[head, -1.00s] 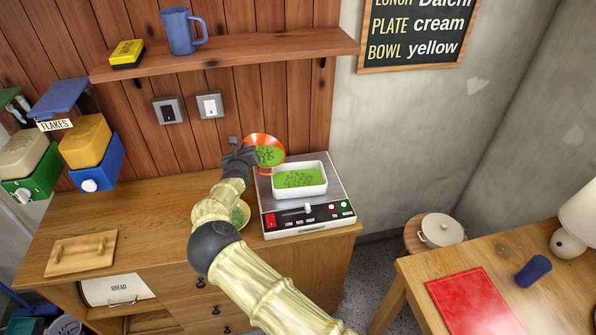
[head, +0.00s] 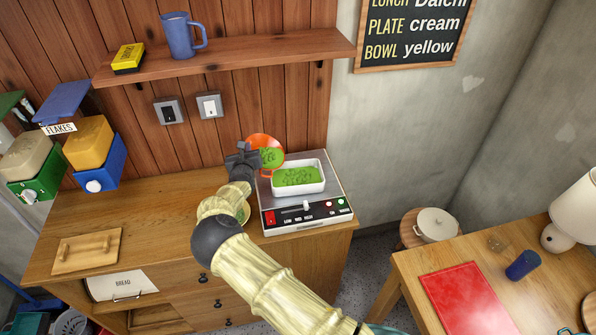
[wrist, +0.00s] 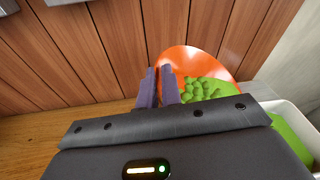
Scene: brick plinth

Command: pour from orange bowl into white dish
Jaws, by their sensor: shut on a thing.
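The orange bowl (head: 264,141) is tilted, with green bits inside, at the back left edge of the white dish. In the wrist view, the bowl (wrist: 192,60) shows beyond my fingers, with green bits near its lower side. My gripper (head: 250,158) is shut on the bowl's left rim; the fingers (wrist: 158,88) also show in the wrist view. The white dish (head: 300,188) sits on a silver scale and holds a layer of green bits. In the wrist view, part of the dish (wrist: 290,108) shows at the right, partly hidden by my gripper body.
The scale (head: 336,208) stands at the counter's right end. Another dish with green bits is partly hidden behind my arm. A wooden shelf (head: 230,58) with a blue mug (head: 180,36) hangs above. Dispensers (head: 88,150) stand at the left. A wooden lid (head: 86,249) lies on the counter.

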